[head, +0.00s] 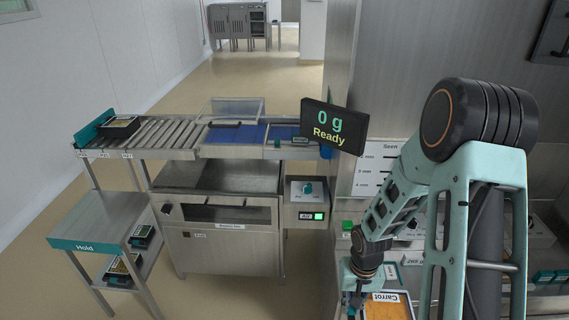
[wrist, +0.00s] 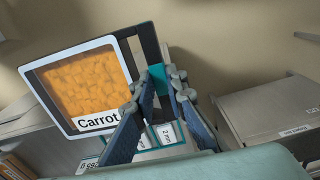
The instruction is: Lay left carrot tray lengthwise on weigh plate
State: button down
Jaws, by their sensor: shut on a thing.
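The carrot tray (head: 385,307) shows at the bottom edge of the head view, with orange carrot pieces and a white "Carrot" label. In the wrist view the tray (wrist: 85,85) is tilted, left of the fingers, with a pale-edged top and a dark rim behind. My gripper (wrist: 166,75) is shut at its dark right edge, by a teal part. In the head view my gripper (head: 354,300) is just left of the tray, partly cut off. A display (head: 334,126) reads "0 g Ready". I cannot make out the weigh plate for certain.
A steel machine with a roller conveyor (head: 150,133), blue belt and clear lid (head: 232,110) stands left of my arm. A "Hold" stand (head: 90,235) with small trays on its lower shelf is at far left. A steel panel rises behind my arm.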

aim_at(293, 131)
jog(key=j, duration=0.65)
jog(key=i+j, duration=0.15)
jog(key=j, duration=0.5)
jog(key=i+j, duration=0.15)
jog(key=j, duration=0.2)
jog(key=i+j, duration=0.1)
jog(key=j, duration=0.2)
jog(key=i+j+u, duration=0.1)
jog(key=i+j, duration=0.45)
